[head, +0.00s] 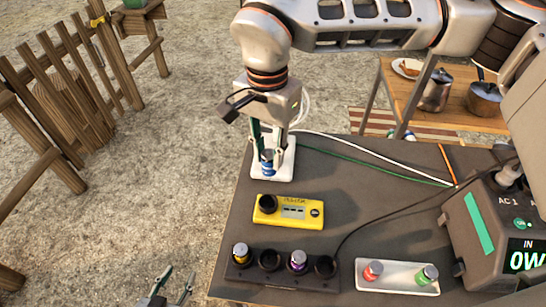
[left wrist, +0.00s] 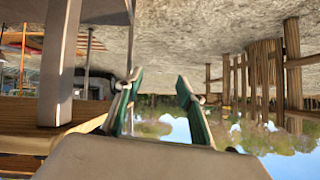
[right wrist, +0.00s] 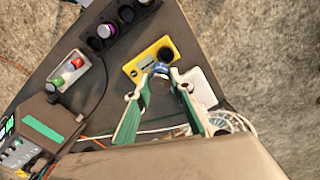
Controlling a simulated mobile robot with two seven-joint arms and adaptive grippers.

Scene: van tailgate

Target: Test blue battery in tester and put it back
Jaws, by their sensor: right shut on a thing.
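The blue battery (head: 268,162) is upright between the fingers of my right gripper (head: 266,148), which is shut on it. It overlaps the white pad (head: 285,172) in the head view; I cannot tell whether it touches the pad. The battery also shows in the right wrist view (right wrist: 161,69), between the green fingers. The yellow tester (head: 289,222) lies in front of the pad, with an empty dark round socket at its left end. My left gripper (head: 172,290) is open and empty at the bottom of the head view, left of the table.
A dark battery holder (head: 283,280) has a yellow battery (head: 241,252), a purple battery (head: 298,259) and two empty sockets. A white tray (head: 398,287) holds red and green batteries. A power station (head: 495,235) stands at right. Cables cross the tabletop.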

